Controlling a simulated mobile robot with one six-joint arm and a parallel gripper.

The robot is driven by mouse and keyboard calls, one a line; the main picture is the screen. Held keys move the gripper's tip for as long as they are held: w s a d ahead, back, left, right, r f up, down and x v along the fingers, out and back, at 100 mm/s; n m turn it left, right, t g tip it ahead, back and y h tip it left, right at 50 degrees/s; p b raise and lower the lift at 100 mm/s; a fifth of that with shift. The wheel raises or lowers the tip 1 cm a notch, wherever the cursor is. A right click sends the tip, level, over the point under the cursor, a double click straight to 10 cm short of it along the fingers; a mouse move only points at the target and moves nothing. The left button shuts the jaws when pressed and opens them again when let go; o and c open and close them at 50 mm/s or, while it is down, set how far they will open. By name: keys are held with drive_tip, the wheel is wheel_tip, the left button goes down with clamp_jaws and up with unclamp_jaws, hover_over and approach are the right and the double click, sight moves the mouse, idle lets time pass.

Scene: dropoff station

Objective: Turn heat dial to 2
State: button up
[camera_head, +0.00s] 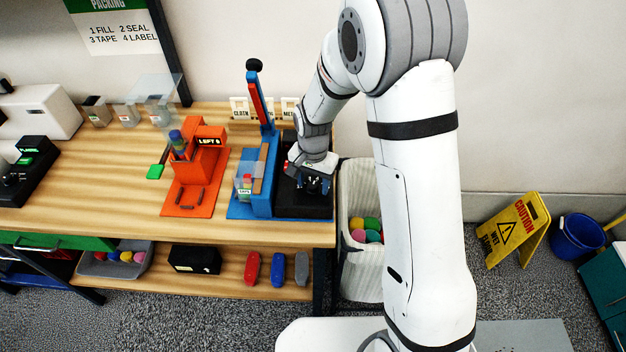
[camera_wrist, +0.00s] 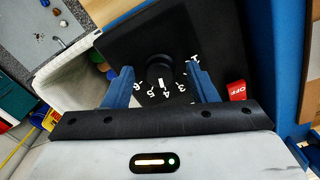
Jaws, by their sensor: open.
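The heat dial (camera_wrist: 160,68) is a round black knob on a black panel (camera_wrist: 215,30), with white numbers around its near side and a red OFF label (camera_wrist: 237,90) at the right. A white mark on its near side points roughly toward the 4 and 5; the exact setting is hard to read. My gripper (camera_wrist: 158,70) is open, its two blue fingers on either side of the knob, with gaps visible. In the head view my gripper (camera_head: 313,181) is low over the black panel (camera_head: 303,209) at the bench's right end, hiding most of the dial.
A blue sealer with a raised red-and-blue lever (camera_head: 259,100) stands directly left of the panel. An orange device (camera_head: 205,150) is farther left on the wooden bench (camera_head: 110,195). A white bin (camera_head: 358,270) with colored balls stands right of the bench.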

drive_tip(key=shift+c, duration=0.2)
drive_tip(key=c, duration=0.9)
drive_tip(key=shift+n, duration=0.3)
drive_tip(key=shift+f+n+b, duration=0.1)
drive_tip(key=shift+n+b, duration=0.8)
drive_tip(key=n+b, duration=0.2)
drive_tip(key=n, duration=0.1)
drive_tip(key=shift+n, duration=0.3)
drive_tip(key=n+b, duration=0.2)
drive_tip(key=n, duration=0.3)
drive_tip(key=shift+n, duration=0.4)
